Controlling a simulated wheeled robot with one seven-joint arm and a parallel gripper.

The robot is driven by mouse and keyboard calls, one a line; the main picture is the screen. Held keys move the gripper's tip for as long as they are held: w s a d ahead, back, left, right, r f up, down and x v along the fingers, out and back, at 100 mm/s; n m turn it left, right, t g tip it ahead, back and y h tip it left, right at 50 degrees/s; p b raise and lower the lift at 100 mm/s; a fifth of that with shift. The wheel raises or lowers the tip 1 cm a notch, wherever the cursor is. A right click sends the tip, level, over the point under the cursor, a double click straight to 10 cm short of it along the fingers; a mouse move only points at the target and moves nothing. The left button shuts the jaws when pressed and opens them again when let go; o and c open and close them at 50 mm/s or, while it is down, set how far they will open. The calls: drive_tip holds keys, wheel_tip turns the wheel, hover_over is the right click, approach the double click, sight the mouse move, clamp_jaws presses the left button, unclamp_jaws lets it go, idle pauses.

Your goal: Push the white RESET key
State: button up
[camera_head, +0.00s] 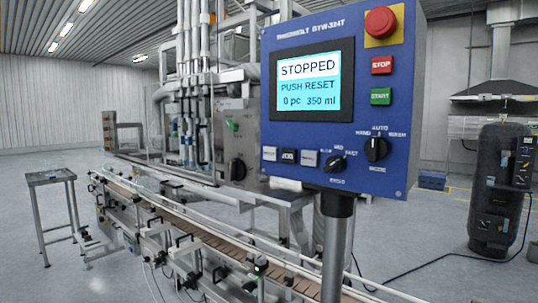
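The blue control panel (400,130) stands close in front of me on a grey post. Its screen (308,83) reads STOPPED, PUSH RESET, 0 pc and 350 ml. Below the screen is a row of small keys: a white key at the left (269,154), a dark key reading JOG (288,156) and another white key (309,159). The lettering on the two white keys is too small to read surely, so I cannot tell which one is RESET. My gripper is not in view.
The panel also bears a red mushroom button (380,22), a red STOP key (382,65), a green START key (381,96) and two black knobs (376,149) (336,163). A conveyor (200,232) runs below. A black tank (497,185) stands right.

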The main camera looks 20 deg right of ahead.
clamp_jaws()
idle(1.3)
